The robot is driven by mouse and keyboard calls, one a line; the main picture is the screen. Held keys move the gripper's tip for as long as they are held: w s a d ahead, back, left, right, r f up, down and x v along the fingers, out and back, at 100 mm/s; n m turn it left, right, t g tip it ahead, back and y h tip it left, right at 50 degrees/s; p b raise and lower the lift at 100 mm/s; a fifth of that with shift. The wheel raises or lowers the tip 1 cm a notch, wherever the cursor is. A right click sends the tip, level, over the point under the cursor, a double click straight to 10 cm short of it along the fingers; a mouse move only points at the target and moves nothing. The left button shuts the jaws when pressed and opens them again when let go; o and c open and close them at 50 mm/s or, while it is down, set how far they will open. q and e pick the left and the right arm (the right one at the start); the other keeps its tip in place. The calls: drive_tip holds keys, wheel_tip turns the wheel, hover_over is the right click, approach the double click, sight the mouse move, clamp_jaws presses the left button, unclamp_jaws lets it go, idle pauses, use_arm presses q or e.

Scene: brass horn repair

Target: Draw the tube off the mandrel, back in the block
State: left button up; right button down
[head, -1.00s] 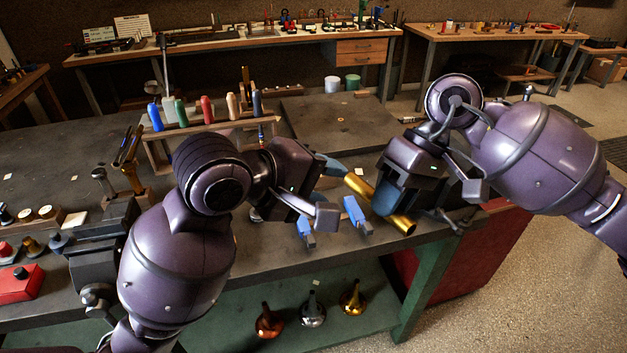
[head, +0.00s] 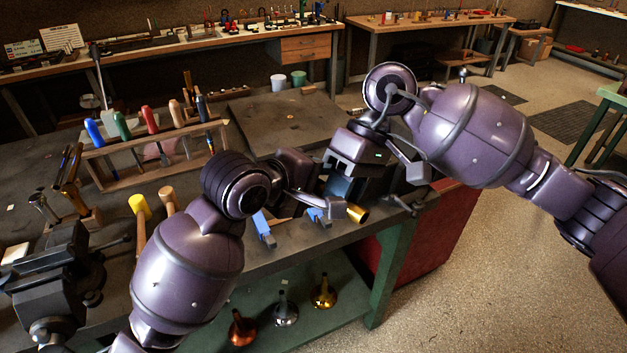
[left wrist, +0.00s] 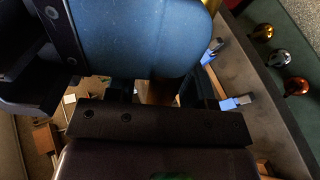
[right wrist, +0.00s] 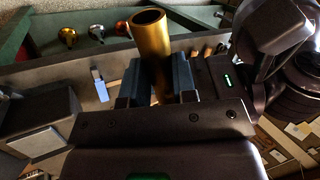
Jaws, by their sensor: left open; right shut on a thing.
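The brass tube (head: 356,214) is held in my right gripper (head: 342,190); in the head view only its near end shows. In the right wrist view the tube (right wrist: 150,48) stands between the two fingers, its open end facing up the picture. My left gripper (head: 312,188) is open, close beside the right gripper at its left. In the left wrist view a large blue-grey part, seemingly of my right gripper, fills the top, and the gap between the left fingers (left wrist: 157,95) is partly hidden. I cannot make out the mandrel or the block; the grippers cover that area.
Two blue clamp-like pieces (head: 263,229) sit at the bench's front edge. A rack of coloured-handled tools (head: 150,150) and a dark vise (head: 60,275) stand to the left. Several horn bells (head: 285,310) are on the lower shelf. A flat dark plate (head: 285,118) behind is mostly clear.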

use_arm(q)
drive_tip(key=c, duration=0.9)
use_arm(e)
drive_tip(key=c, duration=0.8)
unclamp_jaws()
